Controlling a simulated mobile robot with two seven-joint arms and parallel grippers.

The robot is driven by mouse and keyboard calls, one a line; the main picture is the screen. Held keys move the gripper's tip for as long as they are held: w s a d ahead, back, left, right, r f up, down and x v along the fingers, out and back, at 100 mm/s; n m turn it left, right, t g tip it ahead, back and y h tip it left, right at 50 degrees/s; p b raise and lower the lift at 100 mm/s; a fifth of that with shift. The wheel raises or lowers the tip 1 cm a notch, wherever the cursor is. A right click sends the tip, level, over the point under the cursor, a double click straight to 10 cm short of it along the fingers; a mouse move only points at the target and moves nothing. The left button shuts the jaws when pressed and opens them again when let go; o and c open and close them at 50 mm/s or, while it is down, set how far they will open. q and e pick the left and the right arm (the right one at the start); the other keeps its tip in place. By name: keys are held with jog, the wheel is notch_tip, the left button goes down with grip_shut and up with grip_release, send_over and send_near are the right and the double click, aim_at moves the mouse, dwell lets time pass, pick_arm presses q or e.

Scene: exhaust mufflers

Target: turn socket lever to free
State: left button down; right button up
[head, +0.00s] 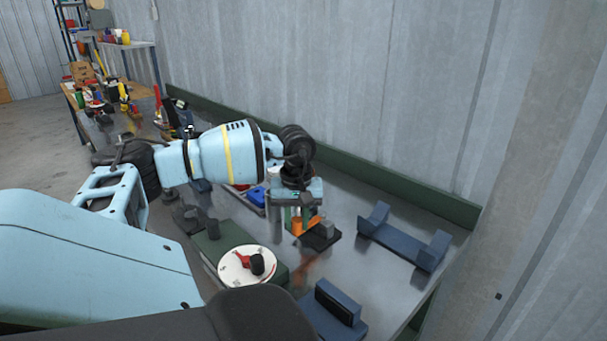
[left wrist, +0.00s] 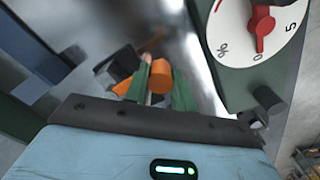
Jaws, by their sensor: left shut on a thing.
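The socket (head: 320,241) is a small dark base on the metal bench, with orange parts and a grey block on it. Its orange lever (head: 297,227) has a rounded orange end, which shows in the left wrist view (left wrist: 161,75). My left gripper (head: 298,222) reaches down over the socket with its green fingers. In the left wrist view the fingers (left wrist: 158,88) are close around the orange lever and shut on it. The fingers and gripper body hide part of the lever and socket, so its exact angle is hard to tell. My right gripper is not in view.
A white dial with a red pointer (head: 241,264) sits on a green box left of the socket. A blue bracket (head: 400,242) stands to the right and a dark blue block (head: 332,310) in front. A wall runs behind the bench. Bare bench lies between these.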

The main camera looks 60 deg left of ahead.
pick_arm(q)
jog(key=shift+a+m, duration=0.25)
jog(key=shift+m, duration=0.15)
jog(key=c, duration=1.2)
grip_release()
jog(key=shift+s, duration=0.1)
jog(key=shift+o, duration=0.2)
jog(key=shift+r, duration=3.9)
